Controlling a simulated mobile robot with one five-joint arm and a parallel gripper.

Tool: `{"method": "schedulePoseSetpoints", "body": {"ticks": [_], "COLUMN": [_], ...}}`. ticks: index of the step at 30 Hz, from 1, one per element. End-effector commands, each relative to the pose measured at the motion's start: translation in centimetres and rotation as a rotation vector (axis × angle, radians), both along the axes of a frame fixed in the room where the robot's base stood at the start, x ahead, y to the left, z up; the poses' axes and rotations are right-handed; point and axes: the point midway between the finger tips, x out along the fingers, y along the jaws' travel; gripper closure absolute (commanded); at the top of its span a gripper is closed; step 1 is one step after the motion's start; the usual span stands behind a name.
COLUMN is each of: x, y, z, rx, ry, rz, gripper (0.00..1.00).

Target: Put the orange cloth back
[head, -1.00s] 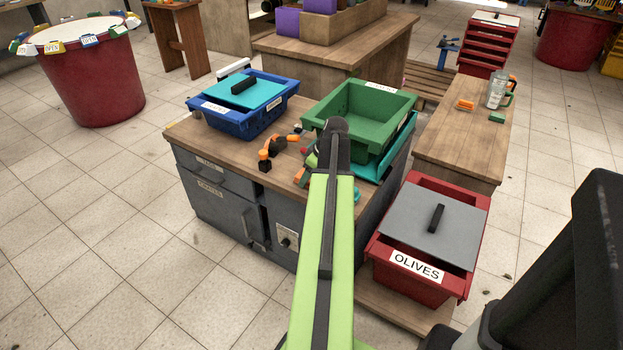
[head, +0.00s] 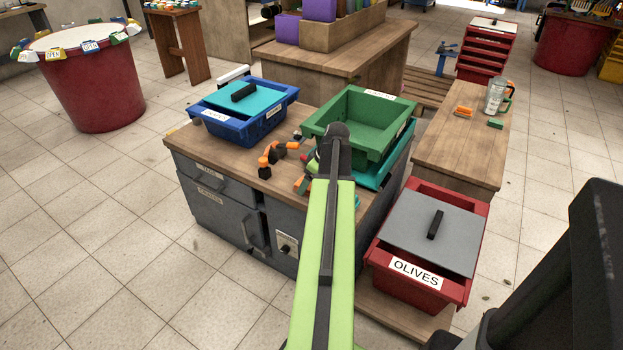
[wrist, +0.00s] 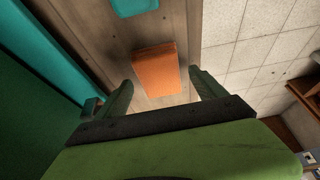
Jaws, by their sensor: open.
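An orange cloth (wrist: 157,68), a small flat folded piece, lies on the wooden tabletop near its edge in the wrist view. My gripper (wrist: 161,88) is open, with one finger on each side of the cloth's lower end. It appears apart from the cloth, and nothing is held. A teal piece (wrist: 135,6) lies beyond the cloth. In the head view my arm hides most of the gripper; a small orange patch (head: 299,184) shows just left of the arm, and I cannot tell whether it is the same cloth.
A green bin (head: 365,115) stands over a teal tray behind my arm. A blue bin with a teal lid (head: 245,110) and black-orange tools (head: 281,151) are to the left. A red OLIVES crate (head: 385,275) stands low right. Orange (head: 464,111) and green pieces lie on the right bench.

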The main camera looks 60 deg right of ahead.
Motion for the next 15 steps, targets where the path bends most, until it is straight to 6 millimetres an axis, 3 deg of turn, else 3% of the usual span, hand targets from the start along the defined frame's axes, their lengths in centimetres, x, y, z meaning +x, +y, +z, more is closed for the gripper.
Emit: {"method": "schedulePoseSetpoints", "body": {"ticks": [1,15], "x": [-0.3,-3.9], "y": [0.0,-0.3], "z": [1.5,11.8], "rx": [0.0,0.0], "ry": [0.0,0.0], "rz": [-0.001,0.0], "gripper": [0.2,0.2]}}
